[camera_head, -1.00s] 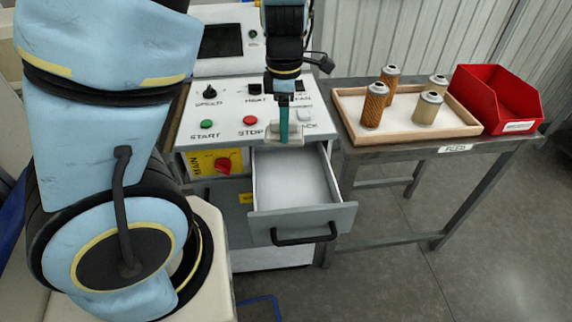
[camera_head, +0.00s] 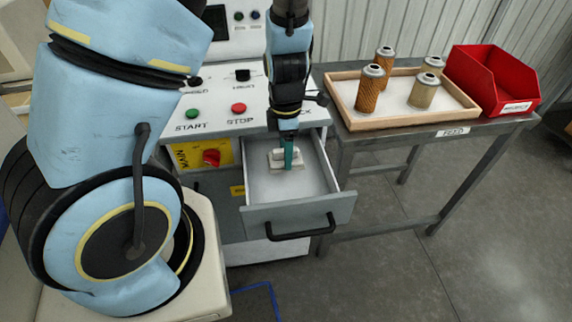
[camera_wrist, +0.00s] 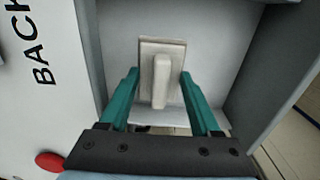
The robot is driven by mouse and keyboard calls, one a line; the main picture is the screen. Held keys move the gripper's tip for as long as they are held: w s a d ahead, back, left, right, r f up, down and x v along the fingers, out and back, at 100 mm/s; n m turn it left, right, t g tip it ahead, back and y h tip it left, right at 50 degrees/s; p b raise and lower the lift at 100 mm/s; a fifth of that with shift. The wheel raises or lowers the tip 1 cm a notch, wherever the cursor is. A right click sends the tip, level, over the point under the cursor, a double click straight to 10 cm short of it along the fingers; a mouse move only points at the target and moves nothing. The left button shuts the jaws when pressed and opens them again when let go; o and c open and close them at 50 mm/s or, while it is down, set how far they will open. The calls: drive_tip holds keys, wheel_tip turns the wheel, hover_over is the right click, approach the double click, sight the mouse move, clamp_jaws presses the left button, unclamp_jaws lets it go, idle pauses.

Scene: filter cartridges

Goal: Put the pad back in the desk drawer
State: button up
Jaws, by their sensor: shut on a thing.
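The pad (camera_head: 277,162) is a small pale beige block with a raised grip bar; it also shows in the wrist view (camera_wrist: 174,58). My gripper (camera_head: 289,152) points down and is shut on the pad, with a teal finger on either side in the wrist view (camera_wrist: 160,82). The desk drawer (camera_head: 297,218) is pulled open, grey with a dark handle and a pale, otherwise empty floor. The pad is inside the drawer's outline, toward its back left. I cannot tell whether it touches the floor.
The control panel (camera_head: 214,125) with green START and red STOP buttons is above and behind the drawer. To the right, a table (camera_head: 400,139) bears a wooden tray (camera_head: 377,121) with several filter cartridges and a red bin (camera_head: 490,85). The floor before the drawer is clear.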

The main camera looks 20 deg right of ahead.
drive_tip(key=shift+f+b, duration=0.35)
drive_tip(key=shift+f, duration=1.7)
drive_tip(key=shift+f, duration=0.25)
drive_tip(key=o, duration=1)
drive_tip(key=shift+r, duration=0.1)
drive_tip(key=shift+r, duration=0.1)
wheel_tip(320, 180, up, 12)
drive_tip(key=shift+r+p, duration=0.1)
drive_tip(key=shift+p, duration=1.1)
drive_tip(key=w+a+r+m, duration=0.1)
drive_tip(key=a+r+m, duration=0.2)
drive_tip(key=a+m, duration=0.3)
drive_tip(key=w+a+r+m+t, duration=0.1)
drive_tip(key=a+r+m, duration=0.2)
drive_tip(key=a+m, duration=0.3)
drive_tip(key=w+a+r+m, duration=0.1)
drive_tip(key=a+r+m, duration=0.3)
drive_tip(key=a, duration=0.6)
drive_tip(key=shift+w+m+t, duration=0.25)
drive_tip(key=shift+m+t, duration=0.05)
drive_tip(key=shift+m, duration=0.6)
